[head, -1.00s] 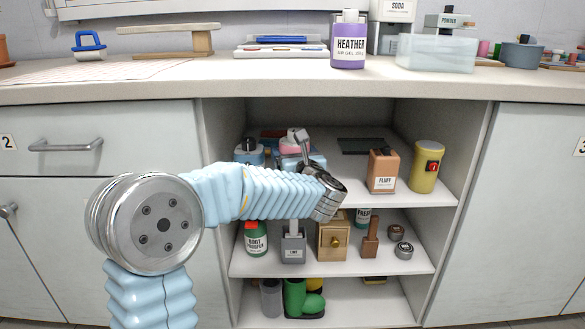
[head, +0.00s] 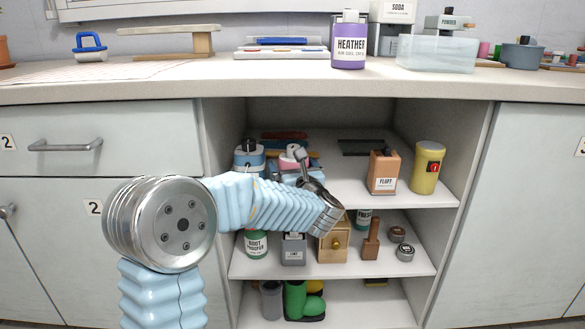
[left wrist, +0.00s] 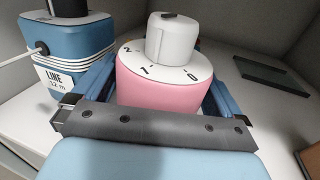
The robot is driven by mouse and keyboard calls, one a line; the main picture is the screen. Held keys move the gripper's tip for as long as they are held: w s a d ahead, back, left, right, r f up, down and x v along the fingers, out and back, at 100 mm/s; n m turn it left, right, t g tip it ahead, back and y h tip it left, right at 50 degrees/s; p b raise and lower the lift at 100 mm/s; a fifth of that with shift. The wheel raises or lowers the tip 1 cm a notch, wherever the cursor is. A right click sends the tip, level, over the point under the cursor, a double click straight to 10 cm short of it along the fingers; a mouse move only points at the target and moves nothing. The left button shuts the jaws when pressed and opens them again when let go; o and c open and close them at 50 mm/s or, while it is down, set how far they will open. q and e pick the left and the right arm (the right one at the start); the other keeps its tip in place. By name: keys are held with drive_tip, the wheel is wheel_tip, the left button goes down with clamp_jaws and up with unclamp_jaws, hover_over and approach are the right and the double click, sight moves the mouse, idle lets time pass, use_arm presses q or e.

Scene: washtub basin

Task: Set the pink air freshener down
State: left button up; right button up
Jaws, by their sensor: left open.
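The pink air freshener (left wrist: 160,82) is a pink drum with a white numbered top and a white knob. It stands upright in the left wrist view, between the blue fingers of my left gripper (left wrist: 152,80). The fingers are open on either side of it; whether they touch it cannot be told. In the head view the pink air freshener (head: 288,160) shows partly behind my wrist, over the upper shelf (head: 345,190). Its base is hidden, so its contact with the shelf is not visible. My right gripper is not in view.
A blue-and-white line dispenser (left wrist: 75,58) stands close on the left. A dark flat plate (left wrist: 270,75) lies at the back right. The brown fluff container (head: 383,172) and a yellow canister (head: 427,167) stand farther right. The cabinet's side walls and countertop (head: 200,90) frame the opening.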

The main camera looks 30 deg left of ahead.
use_arm(q)
drive_tip(key=shift+r, duration=0.1)
drive_tip(key=v, duration=1.2)
